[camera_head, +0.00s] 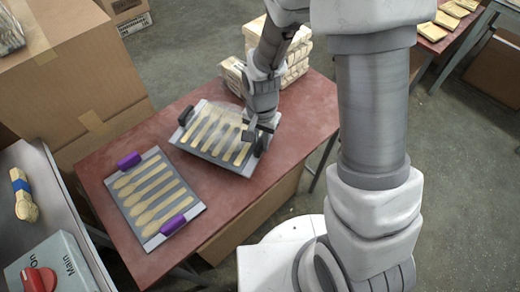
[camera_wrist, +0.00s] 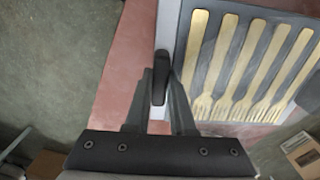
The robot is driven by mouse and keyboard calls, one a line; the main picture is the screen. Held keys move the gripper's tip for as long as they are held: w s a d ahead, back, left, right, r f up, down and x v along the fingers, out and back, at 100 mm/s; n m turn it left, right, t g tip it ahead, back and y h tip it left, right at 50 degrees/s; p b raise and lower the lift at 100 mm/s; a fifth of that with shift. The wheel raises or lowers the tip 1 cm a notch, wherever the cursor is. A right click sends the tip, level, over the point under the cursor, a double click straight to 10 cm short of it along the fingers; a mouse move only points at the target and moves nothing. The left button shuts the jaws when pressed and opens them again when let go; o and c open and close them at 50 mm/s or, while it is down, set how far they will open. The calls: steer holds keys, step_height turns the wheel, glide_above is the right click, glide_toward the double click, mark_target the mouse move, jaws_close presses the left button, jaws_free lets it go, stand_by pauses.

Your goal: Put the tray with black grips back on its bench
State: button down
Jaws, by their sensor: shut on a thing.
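The tray with black grips (camera_head: 207,160) is over the far middle part of the red bench (camera_head: 120,215). It holds a row of several wooden pieces, which show as forks in the wrist view. My gripper (camera_head: 257,133) is shut on the tray's right black grip (camera_wrist: 160,78), with one finger on each side of it. The left black grip (camera_head: 186,115) is free. I cannot tell whether the tray rests on the bench or hangs slightly above it.
A tray with purple grips (camera_head: 198,212) lies close by on the bench, front left. Stacked wooden pieces (camera_head: 297,62) stand at the bench's back. A large cardboard box (camera_head: 75,75) is at the left, beside a grey machine with a red switch (camera_head: 38,281).

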steer(key=shift+f+b, duration=0.4)
steer(key=shift+f, duration=1.75)
steer(key=c, duration=0.8)
jaws_free()
steer(key=shift+o, duration=0.2)
step_height(320, 180, up, 12)
steer(key=shift+r+p, duration=0.25)
steer(key=shift+p, duration=1)
